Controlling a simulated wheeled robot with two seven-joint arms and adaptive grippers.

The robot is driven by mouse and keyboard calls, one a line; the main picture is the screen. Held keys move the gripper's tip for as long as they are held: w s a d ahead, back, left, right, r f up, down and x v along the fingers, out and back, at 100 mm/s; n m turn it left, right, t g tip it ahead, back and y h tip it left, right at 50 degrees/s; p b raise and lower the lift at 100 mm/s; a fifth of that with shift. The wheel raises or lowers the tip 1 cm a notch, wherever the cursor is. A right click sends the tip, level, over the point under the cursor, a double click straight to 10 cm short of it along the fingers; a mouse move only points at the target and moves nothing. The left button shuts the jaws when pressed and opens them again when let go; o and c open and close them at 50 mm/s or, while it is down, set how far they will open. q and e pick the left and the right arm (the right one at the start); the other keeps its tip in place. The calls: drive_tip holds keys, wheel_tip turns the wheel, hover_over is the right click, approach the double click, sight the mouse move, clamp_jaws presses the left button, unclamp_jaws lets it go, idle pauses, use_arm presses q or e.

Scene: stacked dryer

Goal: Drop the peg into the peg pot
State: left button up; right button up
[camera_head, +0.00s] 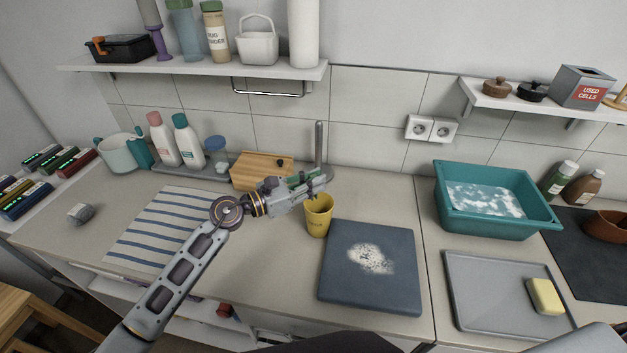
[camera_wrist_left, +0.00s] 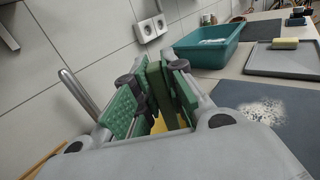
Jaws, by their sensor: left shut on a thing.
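The yellow peg pot (camera_head: 318,221) stands upright on the counter, left of the dark blue board. My left gripper (camera_head: 312,184) is just above the pot's mouth, pointing right. In the left wrist view my left gripper (camera_wrist_left: 152,98) is shut on a narrow green peg (camera_wrist_left: 155,82), held between its green-padded fingers. A bit of the yellow pot (camera_wrist_left: 160,126) shows below the fingers. The fingers hide much of the peg, and in the head view the peg is hard to tell from the gripper. My right gripper is not in view.
A wooden box (camera_head: 255,171) and an upright grey post (camera_head: 319,145) stand behind the gripper. The dark blue board (camera_head: 372,285) with white powder lies right of the pot. A striped cloth (camera_head: 165,225) lies left. A teal basin (camera_head: 490,215) stands farther right.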

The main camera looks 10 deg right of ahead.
use_arm(q)
drive_tip(key=shift+f+b, duration=0.3)
drive_tip(key=shift+f, duration=0.35)
drive_tip(key=o, duration=0.8)
drive_tip(key=shift+a, duration=0.1)
drive_tip(key=shift+v, duration=5.95)
drive_tip(key=shift+s, duration=0.1)
